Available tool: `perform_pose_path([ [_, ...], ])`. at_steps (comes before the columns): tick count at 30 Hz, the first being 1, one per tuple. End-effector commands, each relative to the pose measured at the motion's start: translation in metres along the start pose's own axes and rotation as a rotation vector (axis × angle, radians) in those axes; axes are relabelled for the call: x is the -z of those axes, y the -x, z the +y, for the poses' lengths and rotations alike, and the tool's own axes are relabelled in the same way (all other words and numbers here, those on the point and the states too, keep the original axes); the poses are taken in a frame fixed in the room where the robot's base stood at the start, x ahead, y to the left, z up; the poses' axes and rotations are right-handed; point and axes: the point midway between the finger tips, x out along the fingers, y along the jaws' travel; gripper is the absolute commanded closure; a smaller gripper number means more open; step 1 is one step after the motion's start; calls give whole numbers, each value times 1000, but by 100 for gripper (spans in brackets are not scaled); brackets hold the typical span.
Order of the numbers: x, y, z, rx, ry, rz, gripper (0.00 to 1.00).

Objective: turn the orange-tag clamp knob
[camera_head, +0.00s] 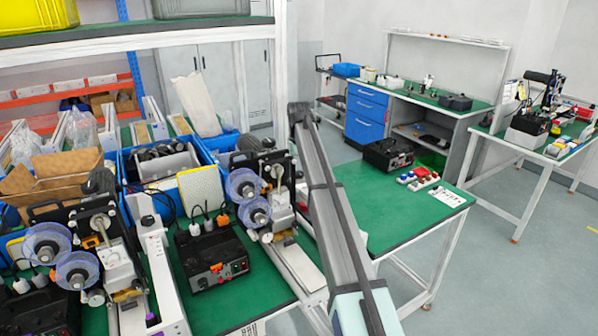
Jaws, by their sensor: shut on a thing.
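Two coder machines stand on the green bench, each with a pair of clear bluish discs. The left coder (122,268) has a small orange piece (93,241) beside its upper disc. The right coder (282,212) also has a small orange piece (267,188) near its discs. Both pieces are too small to tell which is the clamp knob's tag, and I cannot make out the knob for sure. I cannot make out my gripper. A long grey bar rises steeply from the bottom edge, right of the right coder, and covers part of the bench behind it.
A black box with orange buttons (211,262) stands between the coders. Blue bins (133,208) and a cardboard box (62,172) crowd the bench behind.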

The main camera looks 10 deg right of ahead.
Motion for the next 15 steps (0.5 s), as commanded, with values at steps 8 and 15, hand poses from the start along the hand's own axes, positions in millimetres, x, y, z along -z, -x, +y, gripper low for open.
perform_pose_path([
  [8,0,0,0,1,-5,0,95],
  [15,0,0,0,0,-4,0,36],
])
